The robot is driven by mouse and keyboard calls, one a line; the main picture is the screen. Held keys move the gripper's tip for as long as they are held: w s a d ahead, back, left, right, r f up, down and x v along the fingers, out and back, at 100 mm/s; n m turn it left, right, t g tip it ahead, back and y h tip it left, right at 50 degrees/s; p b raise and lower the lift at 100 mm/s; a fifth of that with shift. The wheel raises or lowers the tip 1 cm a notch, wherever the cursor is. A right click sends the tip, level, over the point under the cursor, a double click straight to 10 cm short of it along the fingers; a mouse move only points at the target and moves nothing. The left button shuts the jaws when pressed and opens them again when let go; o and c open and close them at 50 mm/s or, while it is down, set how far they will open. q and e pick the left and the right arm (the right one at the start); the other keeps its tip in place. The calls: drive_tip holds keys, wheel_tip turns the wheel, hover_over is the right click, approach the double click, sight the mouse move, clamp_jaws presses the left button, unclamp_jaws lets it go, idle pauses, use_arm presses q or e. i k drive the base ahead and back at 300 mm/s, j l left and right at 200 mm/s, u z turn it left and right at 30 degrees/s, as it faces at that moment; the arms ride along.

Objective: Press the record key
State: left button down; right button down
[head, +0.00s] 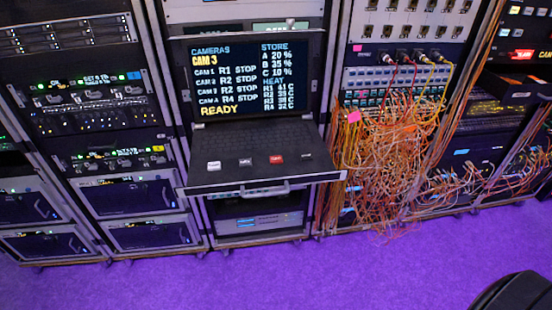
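A pull-out keyboard drawer (230,187) sticks out of the middle rack below a screen. The screen (250,75) lists CAM 3 in yellow under CAMERAS, several camera rows marked STOP, and READY at the bottom. Neither of my grippers shows in the head view.
A dense tangle of orange and red cables (385,170) hangs from the rack right of the drawer, close to its right edge. Equipment racks (100,115) stand at the left. The purple floor (250,275) before the drawer is clear. A dark rounded shape fills the lower right corner.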

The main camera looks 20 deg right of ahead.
sight(274, 160)
drive_tip(key=i+j+z, duration=0.1)
drive_tip(key=j+z, duration=0.25)
drive_tip(key=j, duration=0.2)
drive_tip(key=j+z, duration=0.35)
drive_tip(key=j, duration=0.25)
